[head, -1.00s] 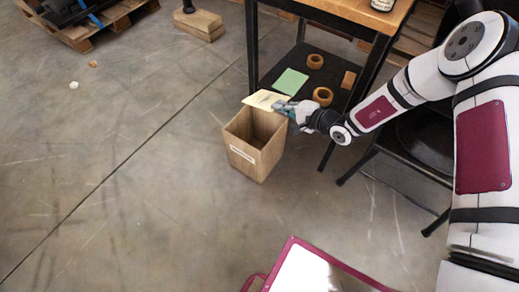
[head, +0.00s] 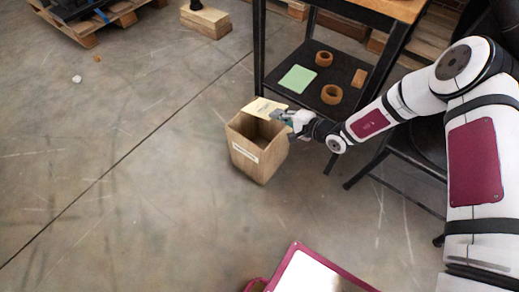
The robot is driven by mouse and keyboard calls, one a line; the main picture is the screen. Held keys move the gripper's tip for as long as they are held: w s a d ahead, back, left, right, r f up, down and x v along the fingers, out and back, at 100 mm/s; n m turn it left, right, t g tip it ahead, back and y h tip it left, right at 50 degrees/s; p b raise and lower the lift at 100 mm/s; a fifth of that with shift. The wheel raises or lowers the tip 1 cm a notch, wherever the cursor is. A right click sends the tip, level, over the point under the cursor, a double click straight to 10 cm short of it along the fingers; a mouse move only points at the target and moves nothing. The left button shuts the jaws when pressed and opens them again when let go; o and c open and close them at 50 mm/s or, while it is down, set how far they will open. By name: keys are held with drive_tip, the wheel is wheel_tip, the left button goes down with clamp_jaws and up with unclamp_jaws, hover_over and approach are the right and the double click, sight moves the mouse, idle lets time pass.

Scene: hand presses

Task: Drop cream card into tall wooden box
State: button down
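The tall wooden box (head: 256,155) stands on the concrete floor in the head view, open at the top, with a white label on its front. The cream card (head: 263,106) is at the box's far rim, and its lower part is hidden, so I cannot tell how far it reaches inside. My gripper (head: 289,120) is at the box's right rear rim, with its fingers at the card's right edge. It appears closed on the card.
A black shelf under a wooden-topped table stands behind the box. On it are a green card (head: 298,78), two wooden rings (head: 331,94) (head: 323,58) and a small wooden block (head: 360,78). A pallet (head: 95,25) is at the back left.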

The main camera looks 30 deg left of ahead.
drive_tip(key=c, duration=1.7)
unclamp_jaws()
drive_tip(key=shift+d, duration=0.1)
drive_tip(key=v, duration=1.2)
